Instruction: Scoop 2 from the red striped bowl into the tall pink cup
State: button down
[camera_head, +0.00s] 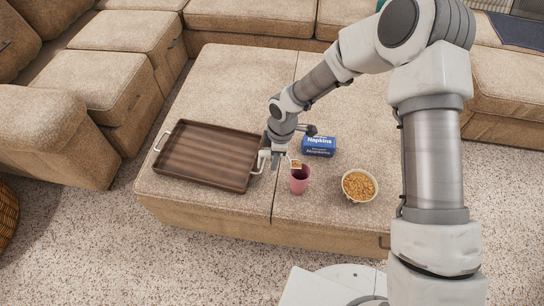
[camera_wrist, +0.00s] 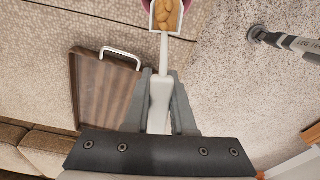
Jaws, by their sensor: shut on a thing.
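My gripper (camera_head: 277,160) is shut on the white handle of a scoop (camera_wrist: 163,52), and its fingers (camera_wrist: 160,85) clasp the handle in the wrist view. The scoop holds several tan, nut-like pieces (camera_wrist: 166,12). In the head view the scoop's head (camera_head: 295,163) is at the rim of the tall pink cup (camera_head: 299,182), above its opening. Only a sliver of the pink cup shows at the top of the wrist view. The bowl (camera_head: 375,193), full of similar golden pieces, stands right of the cup. Its stripes are too small to make out clearly.
A brown wooden tray (camera_head: 205,158) with pale handles lies left of my gripper. A blue napkin box (camera_head: 318,146) stands behind the cup. All rest on a beige ottoman (camera_head: 222,75), with free room at its back. Sofa sections surround it.

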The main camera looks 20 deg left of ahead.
jog(key=shift+w+d+r+g+y+p, duration=0.3)
jog(key=shift+d+r+g+y+p, duration=0.3)
jog(key=shift+y+p, duration=0.7)
jog(key=shift+w+d+r+g+y+p, duration=0.2)
jog(key=shift+d+r+g+y+p, duration=0.2)
jog(key=shift+d+y+p, duration=0.35)
jog(key=shift+w+d+r+g+y, duration=0.2)
jog(key=shift+w+d+g+y, duration=0.1)
jog(key=shift+y, duration=0.55)
jog(key=shift+d+b, duration=0.2)
jog(key=shift+b, duration=0.15)
jog(key=shift+w+d+r+g+y+b, duration=0.2)
jog(key=shift+d+r+g+y+b, duration=0.25)
jog(key=shift+y+b, duration=0.4)
